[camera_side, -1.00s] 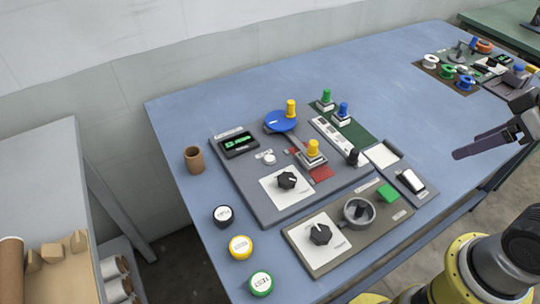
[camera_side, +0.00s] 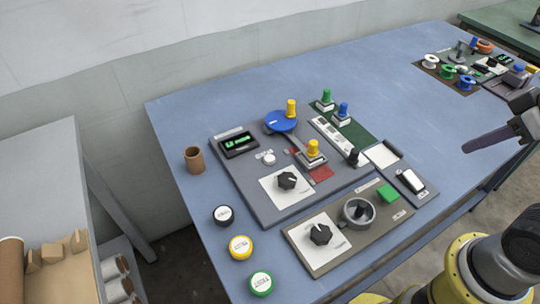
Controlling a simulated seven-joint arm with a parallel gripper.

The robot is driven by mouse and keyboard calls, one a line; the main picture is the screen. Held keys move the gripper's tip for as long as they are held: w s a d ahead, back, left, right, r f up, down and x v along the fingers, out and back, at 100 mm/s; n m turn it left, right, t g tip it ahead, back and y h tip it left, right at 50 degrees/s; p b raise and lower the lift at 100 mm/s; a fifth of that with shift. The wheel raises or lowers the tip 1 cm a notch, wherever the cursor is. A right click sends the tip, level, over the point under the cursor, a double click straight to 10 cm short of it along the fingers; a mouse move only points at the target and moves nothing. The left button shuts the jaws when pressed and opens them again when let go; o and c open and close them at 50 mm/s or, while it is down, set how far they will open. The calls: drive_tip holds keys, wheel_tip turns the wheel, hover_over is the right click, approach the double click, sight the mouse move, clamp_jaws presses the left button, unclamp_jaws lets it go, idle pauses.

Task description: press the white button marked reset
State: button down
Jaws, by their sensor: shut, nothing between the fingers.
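A small round white button (camera_side: 269,158) sits on the large grey panel, just below the dark display and above a black knob's white plate. A small label is beside it, too small to read surely. My gripper (camera_side: 466,149) is at the right edge of the view, above the right side of the blue table, with its dark fingers shut and empty. It is far to the right of the white button and touches nothing. Part of the wrist is cut off by the picture edge.
Near the button stand a lit green display (camera_side: 238,144), a blue disc with yellow handle (camera_side: 281,122), a yellow-topped lever (camera_side: 312,150) and a black knob (camera_side: 287,181). The table's middle right is clear.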

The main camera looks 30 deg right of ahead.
idle(0.8)
drive_tip(key=w+a+r+n+t+y, duration=0.2)
drive_tip(key=w+a+r+n+t, duration=0.3)
drive_tip(key=w, duration=0.6)
drive_tip(key=w+a+r+n+t+y, duration=0.2)
drive_tip(key=w+a+r+n, duration=0.4)
drive_tip(key=w, duration=0.5)
drive_tip(key=w+a+f+g+h, duration=0.1)
drive_tip(key=w+a+f+h, duration=0.15)
drive_tip(key=w+f, duration=0.4)
drive_tip(key=a+f+g, duration=0.2)
drive_tip(key=a+f, duration=0.7)
drive_tip(key=f, duration=0.2)
drive_tip(key=shift+w+f+g, duration=0.3)
drive_tip(key=shift+w, duration=0.05)
drive_tip(key=shift+f+y, duration=0.1)
drive_tip(key=shift+y, duration=0.15)
